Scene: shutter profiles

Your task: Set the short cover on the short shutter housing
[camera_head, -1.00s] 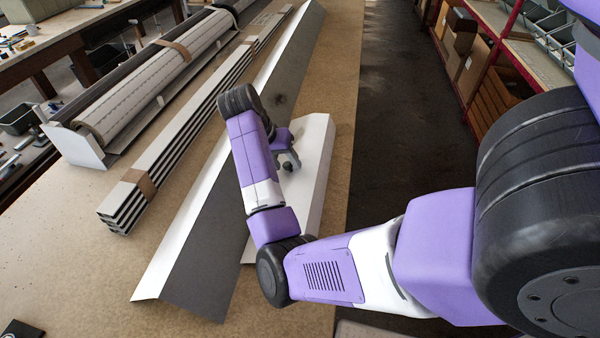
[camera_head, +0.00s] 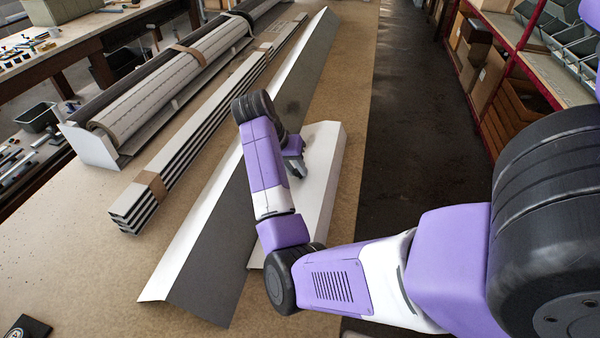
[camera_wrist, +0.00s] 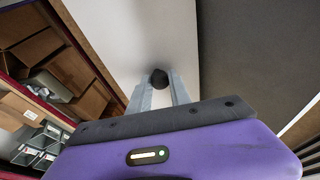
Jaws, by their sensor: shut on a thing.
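The short cover (camera_head: 322,178) is a white panel lying on the bench, right of the long angled cover. My gripper (camera_head: 298,172) is above its middle, pointing down. In the wrist view my gripper's two fingers (camera_wrist: 158,95) are shut on a dark round knob (camera_wrist: 158,78) on the white cover (camera_wrist: 150,35). My arm hides part of the cover's near left side. A shutter housing (camera_head: 92,147) with a white end plate and a slatted roll (camera_head: 150,105) lies at the left. Another roll lies behind it; I cannot tell which housing is the short one.
The long angled cover (camera_head: 215,250), white and dark grey, lies between the short cover and a strapped stack of profiles (camera_head: 185,145). Bare bench (camera_head: 80,240) shows at the front left. A dark aisle and a shelf rack (camera_head: 535,75) are on the right.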

